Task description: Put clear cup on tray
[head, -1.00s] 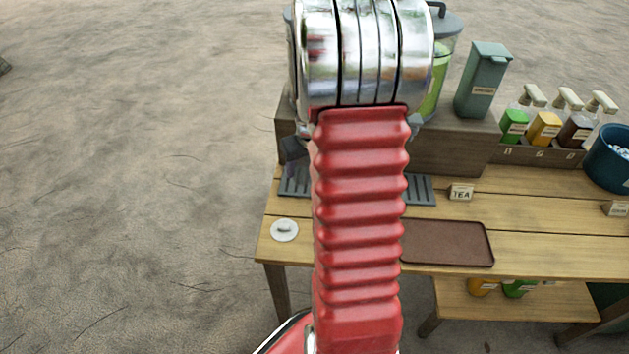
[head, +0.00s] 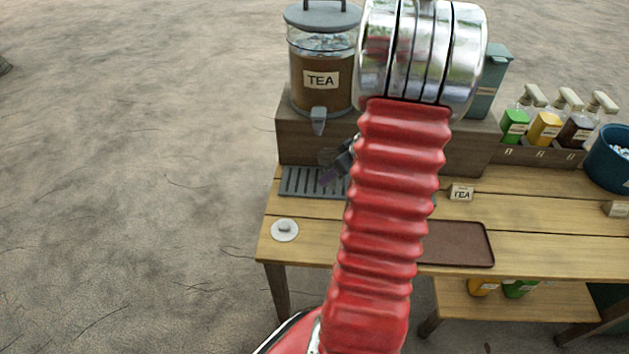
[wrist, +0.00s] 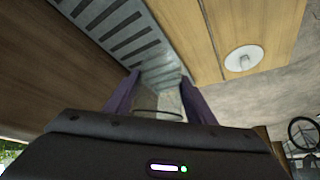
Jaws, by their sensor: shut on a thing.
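The clear cup (wrist: 158,104) shows in the wrist view as a see-through shape with a thin dark rim line. My gripper (wrist: 160,82) is shut on it, with one purple finger on each side. In the head view my gripper (head: 336,166) is partly hidden by my red arm, near the grey drip grate, and the cup cannot be made out there. The dark brown tray (head: 468,246) lies flat on the table, right of my arm. Its left part is hidden behind the arm, and its visible part is empty.
A tea dispenser (head: 322,85) stands on a wooden riser above the drip grate (head: 300,181). A round white lid (head: 285,230) lies at the table's left end. A TEA sign (head: 461,193) stands behind the tray. Pump bottles (head: 566,101) and a blue bin (head: 610,157) are farther right.

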